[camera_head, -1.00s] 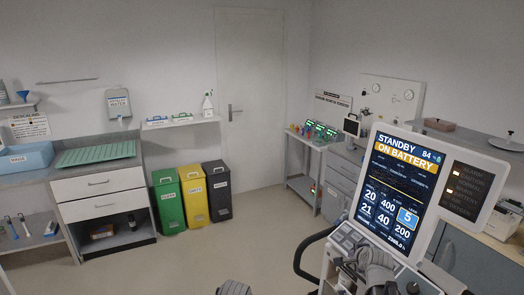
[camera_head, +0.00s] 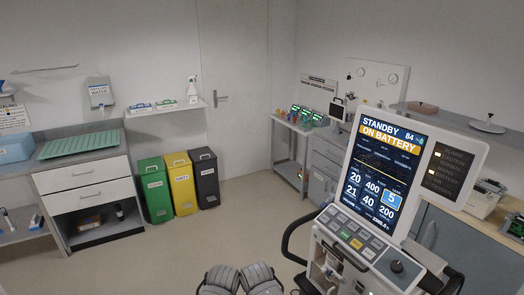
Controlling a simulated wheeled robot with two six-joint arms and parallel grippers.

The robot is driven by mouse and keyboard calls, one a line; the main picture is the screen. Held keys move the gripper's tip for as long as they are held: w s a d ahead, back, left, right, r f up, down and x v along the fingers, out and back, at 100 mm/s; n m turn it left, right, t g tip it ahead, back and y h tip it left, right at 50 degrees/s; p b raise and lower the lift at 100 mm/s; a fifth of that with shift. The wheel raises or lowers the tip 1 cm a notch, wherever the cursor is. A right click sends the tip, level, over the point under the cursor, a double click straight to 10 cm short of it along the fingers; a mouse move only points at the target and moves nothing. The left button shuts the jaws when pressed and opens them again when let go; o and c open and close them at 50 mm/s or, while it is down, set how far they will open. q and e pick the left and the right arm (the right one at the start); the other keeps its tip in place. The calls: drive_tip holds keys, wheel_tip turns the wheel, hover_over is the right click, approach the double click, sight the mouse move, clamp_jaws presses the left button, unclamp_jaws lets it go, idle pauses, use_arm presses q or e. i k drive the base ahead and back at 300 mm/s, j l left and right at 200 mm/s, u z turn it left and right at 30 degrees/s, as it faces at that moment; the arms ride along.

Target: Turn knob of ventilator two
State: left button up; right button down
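A ventilator stands at the right, its lit screen (camera_head: 377,175) reading "STANDBY ON BATTERY". No number naming it as ventilator two is legible. A dark round knob (camera_head: 397,267) sits on the panel below the screen, to the right of several buttons (camera_head: 352,233). Nothing touches the knob. My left gripper (camera_head: 220,281) and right gripper (camera_head: 261,280) show as grey shapes side by side at the bottom edge, left of the ventilator and apart from it. Their fingertips cannot be made out.
The ventilator has a dark curved handle (camera_head: 291,232) on its left side. Green, yellow and black bins (camera_head: 181,184) stand by the back wall. A counter with drawers (camera_head: 88,198) is at the left. The middle floor (camera_head: 235,225) is clear.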

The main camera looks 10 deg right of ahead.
sight(396, 266)
drive_tip(key=z, duration=1.4)
